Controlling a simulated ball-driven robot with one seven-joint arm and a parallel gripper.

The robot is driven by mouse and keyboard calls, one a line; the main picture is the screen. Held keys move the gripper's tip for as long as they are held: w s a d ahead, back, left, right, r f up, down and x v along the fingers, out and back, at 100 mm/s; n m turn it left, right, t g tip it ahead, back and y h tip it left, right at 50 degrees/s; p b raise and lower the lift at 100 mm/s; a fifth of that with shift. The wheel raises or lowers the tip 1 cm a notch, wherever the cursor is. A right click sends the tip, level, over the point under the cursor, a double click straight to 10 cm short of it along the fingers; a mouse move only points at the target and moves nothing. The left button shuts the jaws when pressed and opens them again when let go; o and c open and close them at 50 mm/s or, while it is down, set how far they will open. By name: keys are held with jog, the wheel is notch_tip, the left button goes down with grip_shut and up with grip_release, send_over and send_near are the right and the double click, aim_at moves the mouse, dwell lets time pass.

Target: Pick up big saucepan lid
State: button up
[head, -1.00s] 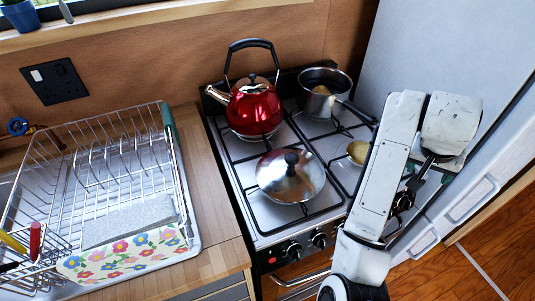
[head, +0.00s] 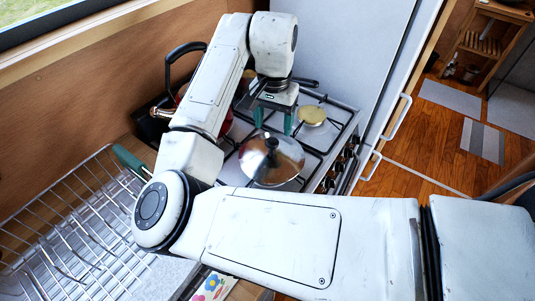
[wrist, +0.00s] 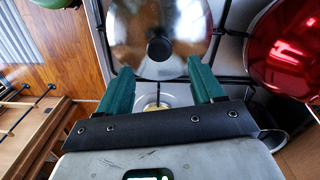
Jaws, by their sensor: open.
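The big saucepan lid (head: 271,159) is a round shiny metal lid with a black knob, resting on the front part of the hob. In the wrist view the lid (wrist: 185,22) lies just beyond my fingertips, with its black knob (wrist: 160,49) between and ahead of them. My gripper (head: 273,128) has green fingers and hangs over the hob, behind the lid in the head view. In the wrist view my gripper (wrist: 160,80) is open and empty, its fingers spread apart. I cannot tell the exact height of the fingertips above the lid.
The red kettle (wrist: 292,50) stands close beside the lid, mostly hidden by my arm in the head view. The dish rack (head: 70,235) is at left. Open floor (head: 425,140) lies right of the stove.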

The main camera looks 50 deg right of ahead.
aim_at(272, 141)
jog(key=shift+a+f+p, duration=0.2)
jog(key=shift+f+p, duration=0.35)
jog(key=shift+f, duration=2.8)
jog(key=shift+c, duration=0.4)
grip_shut()
